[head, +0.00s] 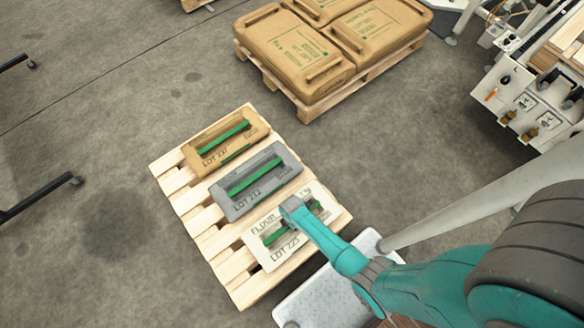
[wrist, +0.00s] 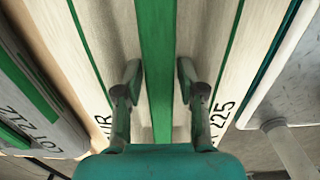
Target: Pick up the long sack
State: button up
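Three sacks lie side by side on a small wooden pallet (head: 190,205): a brown sack (head: 249,134), a grey sack (head: 231,206) and a white flour sack (head: 285,252) marked LOT 225. Each has a green strip along its top. I cannot tell which one is called long. My gripper is over the white sack in the head view, where my arm hides part of it. In the wrist view my gripper (wrist: 158,78) is open, with one finger on each side of the white sack's green strip (wrist: 156,35). I cannot tell whether the fingers touch it.
A larger pallet (head: 307,113) with several big brown sacks (head: 300,60) stands behind. A white speckled surface (head: 330,295) lies close to the right of the white sack. Equipment with a panel (head: 520,100) stands at the right. The floor at the left is mostly clear.

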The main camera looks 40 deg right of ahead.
grip_shut()
jog(key=shift+w, duration=0.15)
jog(key=shift+r, duration=0.2)
